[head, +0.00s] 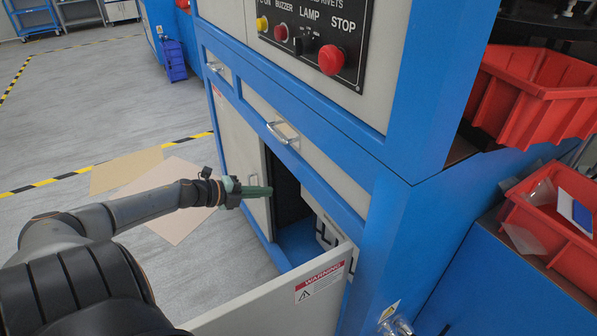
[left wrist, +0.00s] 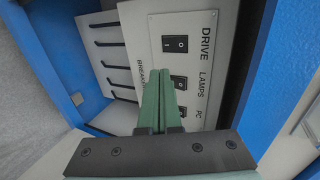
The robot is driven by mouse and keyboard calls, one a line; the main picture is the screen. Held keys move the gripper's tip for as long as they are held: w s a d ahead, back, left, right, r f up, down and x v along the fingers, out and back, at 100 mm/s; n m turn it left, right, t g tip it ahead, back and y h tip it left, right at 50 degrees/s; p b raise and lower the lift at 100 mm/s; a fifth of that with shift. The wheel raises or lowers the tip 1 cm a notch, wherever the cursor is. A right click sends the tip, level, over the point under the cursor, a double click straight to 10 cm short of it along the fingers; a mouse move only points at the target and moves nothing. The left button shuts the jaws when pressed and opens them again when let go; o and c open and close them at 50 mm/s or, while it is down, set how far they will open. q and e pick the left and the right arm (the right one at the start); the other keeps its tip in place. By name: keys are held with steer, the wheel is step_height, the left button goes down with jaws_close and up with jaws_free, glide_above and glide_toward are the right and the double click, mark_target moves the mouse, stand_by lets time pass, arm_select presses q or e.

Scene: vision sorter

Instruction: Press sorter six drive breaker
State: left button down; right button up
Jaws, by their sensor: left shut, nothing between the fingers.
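The sorter cabinet (head: 370,165) is blue and light grey, and its lower door (head: 290,300) stands open. In the left wrist view a pale breaker panel inside carries black rocker switches labelled DRIVE, LAMPS and PC. The DRIVE breaker (left wrist: 175,44) is the topmost in that picture. The LAMPS breaker (left wrist: 180,82) and the PC breaker (left wrist: 183,112) lie below it, partly behind the fingers. My left gripper (head: 271,191) has green fingers (left wrist: 160,88), shut and empty, at the cabinet opening. Their tips appear just below the DRIVE breaker; contact cannot be told. My right gripper is out of view.
A red stop button (head: 331,60) and other controls sit on the upper panel. Drawer handles (head: 283,133) stick out above the opening. The open door bounds the opening in front. Red bins (head: 548,225) stand at the right. The floor at the left has cardboard-coloured sheets (head: 125,170).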

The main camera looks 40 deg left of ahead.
arm_select(q)
steer(key=shift+w+f, duration=0.1)
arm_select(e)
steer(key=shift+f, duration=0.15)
arm_select(q)
steer(key=r+b+x, duration=0.1)
steer(key=b+x, duration=0.5)
steer(key=x, duration=0.7)
steer(key=shift+w+d, duration=0.2)
steer(key=shift+w, duration=0.35)
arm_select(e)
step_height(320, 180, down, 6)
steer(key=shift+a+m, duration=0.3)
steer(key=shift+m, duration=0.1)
arm_select(q)
steer(key=shift+w+f, duration=0.1)
steer(key=shift+w, duration=0.1)
